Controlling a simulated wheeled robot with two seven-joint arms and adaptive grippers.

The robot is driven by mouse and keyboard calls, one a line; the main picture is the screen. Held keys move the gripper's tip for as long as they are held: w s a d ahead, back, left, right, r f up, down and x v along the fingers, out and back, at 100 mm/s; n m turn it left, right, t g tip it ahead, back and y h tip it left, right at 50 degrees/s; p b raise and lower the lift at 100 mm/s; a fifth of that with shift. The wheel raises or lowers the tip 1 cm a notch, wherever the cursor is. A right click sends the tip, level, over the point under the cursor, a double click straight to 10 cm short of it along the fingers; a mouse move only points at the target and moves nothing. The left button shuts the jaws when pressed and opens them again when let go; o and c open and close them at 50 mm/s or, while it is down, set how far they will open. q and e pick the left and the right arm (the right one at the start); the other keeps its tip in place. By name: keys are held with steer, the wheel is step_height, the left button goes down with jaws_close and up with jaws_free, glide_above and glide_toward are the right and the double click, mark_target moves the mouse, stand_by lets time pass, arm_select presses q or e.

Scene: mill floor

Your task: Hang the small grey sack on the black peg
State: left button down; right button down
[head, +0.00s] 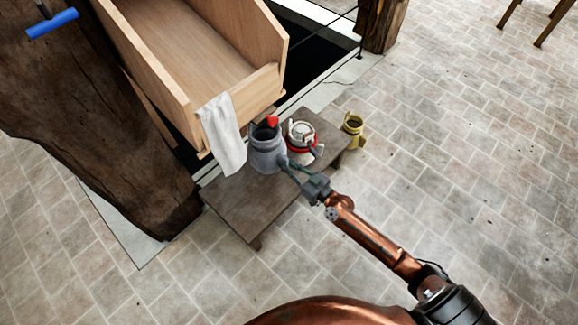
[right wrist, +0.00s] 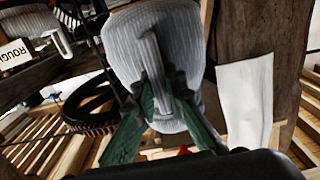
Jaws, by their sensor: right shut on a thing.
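The small grey sack (head: 266,152) is a ribbed grey bag with a dark open top in the head view. It shows over the low dark bench; I cannot tell whether it touches the bench. My right gripper (head: 291,171) reaches it from the lower right. In the right wrist view, the gripper's green fingers (right wrist: 160,98) are shut on a raised grey strip of the sack (right wrist: 122,40). I cannot make out the black peg for certain; a small dark piece shows on the post above a blue bar. My left gripper is out of view.
The bench (head: 240,205) also bears a white pot with a red band (head: 301,137). A yellow jug (head: 352,125) stands beyond it. A white cloth (head: 222,135) hangs from the wooden chute (head: 178,95). A thick post (head: 90,115) carries a blue bar (head: 52,23). The right floor is clear.

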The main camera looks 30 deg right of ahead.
steer(key=shift+x, duration=3.85)
steer(key=shift+w+a+f, duration=0.25)
steer(key=shift+w+f, duration=0.05)
steer(key=shift+w, duration=0.35)
steer(key=shift+f+b, duration=0.1)
steer(key=shift+b, duration=0.25)
steer(key=shift+w+f, duration=0.15)
steer(key=shift+w, duration=0.05)
steer(key=shift+w+a+f+b, duration=0.15)
steer(key=shift+w+f+b, duration=0.1)
steer(key=shift+b, duration=0.2)
steer(key=shift+f, duration=0.2)
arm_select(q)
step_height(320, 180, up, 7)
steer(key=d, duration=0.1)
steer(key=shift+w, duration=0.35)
